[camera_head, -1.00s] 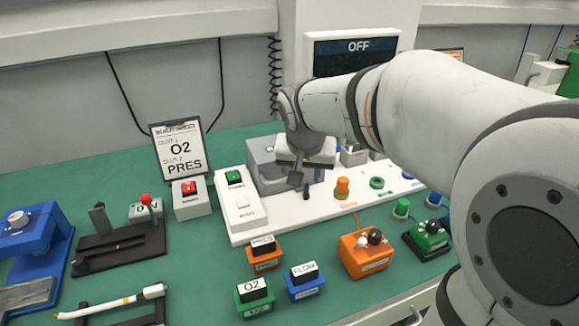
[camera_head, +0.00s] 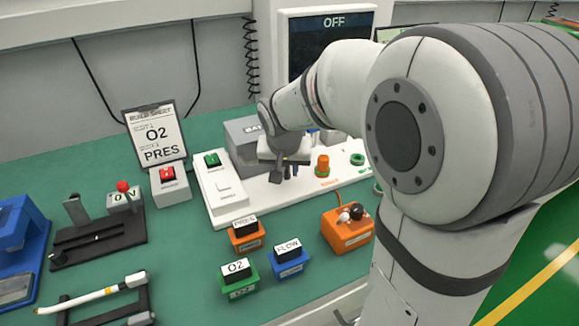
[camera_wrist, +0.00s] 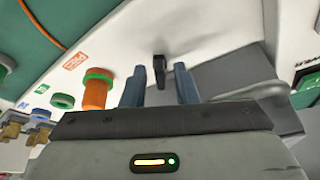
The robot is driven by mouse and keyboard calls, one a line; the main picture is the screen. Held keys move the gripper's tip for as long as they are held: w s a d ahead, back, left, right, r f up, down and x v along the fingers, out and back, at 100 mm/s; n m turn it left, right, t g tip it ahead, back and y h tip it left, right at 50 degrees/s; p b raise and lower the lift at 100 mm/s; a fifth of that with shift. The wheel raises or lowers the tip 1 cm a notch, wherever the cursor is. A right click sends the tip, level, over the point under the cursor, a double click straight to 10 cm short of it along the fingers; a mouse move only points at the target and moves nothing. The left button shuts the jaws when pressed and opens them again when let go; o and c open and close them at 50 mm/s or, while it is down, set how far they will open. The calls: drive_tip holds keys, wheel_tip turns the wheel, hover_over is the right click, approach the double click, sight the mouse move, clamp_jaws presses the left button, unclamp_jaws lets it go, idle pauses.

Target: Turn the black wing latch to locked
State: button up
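The black wing latch (camera_wrist: 160,70) stands up from the white panel (camera_wrist: 120,40) in the wrist view. My gripper (camera_wrist: 159,84) is open, with one blue-grey finger on each side of the latch. Gaps show between the latch and both fingers, and nothing is held. In the head view my gripper (camera_head: 286,172) points down at the white panel (camera_head: 250,212), in front of the grey battery box (camera_head: 241,140) and left of the orange knob (camera_head: 322,166). I cannot tell the latch from the fingers there.
The orange knob also stands beside the fingers in the wrist view (camera_wrist: 97,92). The grey box (camera_wrist: 235,78) is close on the other side. Orange (camera_head: 246,236), blue (camera_head: 289,262) and green (camera_head: 238,281) labelled blocks stand in front of the panel.

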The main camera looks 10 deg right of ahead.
clamp_jaws()
